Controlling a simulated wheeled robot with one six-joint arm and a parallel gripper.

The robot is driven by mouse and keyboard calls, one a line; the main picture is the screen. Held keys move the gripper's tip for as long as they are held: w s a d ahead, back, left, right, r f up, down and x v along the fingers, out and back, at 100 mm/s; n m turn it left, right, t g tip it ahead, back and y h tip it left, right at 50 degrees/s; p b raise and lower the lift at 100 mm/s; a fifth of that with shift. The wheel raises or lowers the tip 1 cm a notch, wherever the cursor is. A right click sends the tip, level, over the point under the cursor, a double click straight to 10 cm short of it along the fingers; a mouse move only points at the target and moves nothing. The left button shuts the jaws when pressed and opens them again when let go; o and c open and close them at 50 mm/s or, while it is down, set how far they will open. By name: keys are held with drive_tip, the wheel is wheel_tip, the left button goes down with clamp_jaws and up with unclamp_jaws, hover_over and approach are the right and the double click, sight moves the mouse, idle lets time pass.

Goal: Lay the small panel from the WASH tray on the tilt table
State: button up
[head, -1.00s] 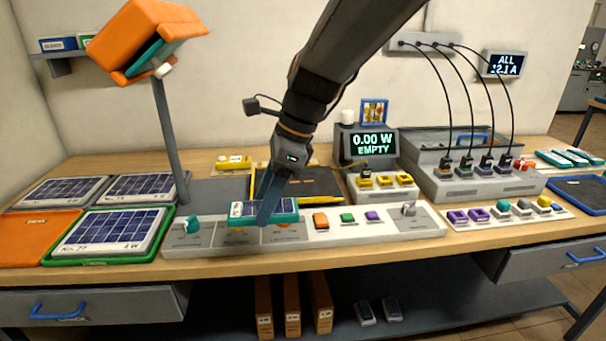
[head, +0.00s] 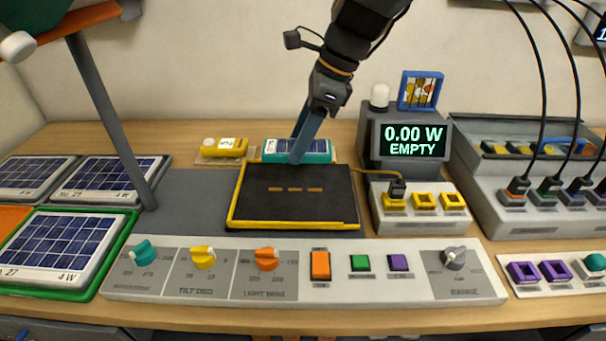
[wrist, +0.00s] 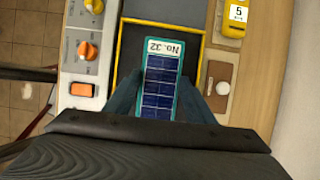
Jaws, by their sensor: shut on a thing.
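The small panel (head: 318,147) has a teal frame and dark blue cells. In the wrist view the panel (wrist: 160,85) reads "No. 32" and lies between my two blue fingers. My gripper (head: 297,158) is shut on it. The tilt table (head: 290,208) is a black plate with yellow edges. In the head view the panel shows at its far edge; in the wrist view it overlaps the black surface of the tilt table (wrist: 133,50). I cannot tell whether it touches the plate. No WASH label is readable.
A control strip (head: 300,295) with knobs and buttons runs along the front. A meter (head: 410,140) reading "0.00 W EMPTY" stands right of the table. A lamp post (head: 108,120) and a large panel in a green tray (head: 105,280) are at left. A yellow device (head: 225,147) lies behind.

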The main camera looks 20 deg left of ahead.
sight(315, 146)
wheel_tip(315, 146, down, 10)
drive_tip(key=shift+s+r+p, duration=0.1)
drive_tip(key=shift+r+p, duration=0.15)
drive_tip(key=shift+p, duration=0.15)
drive_tip(key=shift+f, duration=0.1)
drive_tip(key=o, duration=1.2)
drive_tip(key=shift+c, duration=0.2)
drive_tip(key=b+v, duration=0.1)
drive_tip(key=v, duration=1.1)
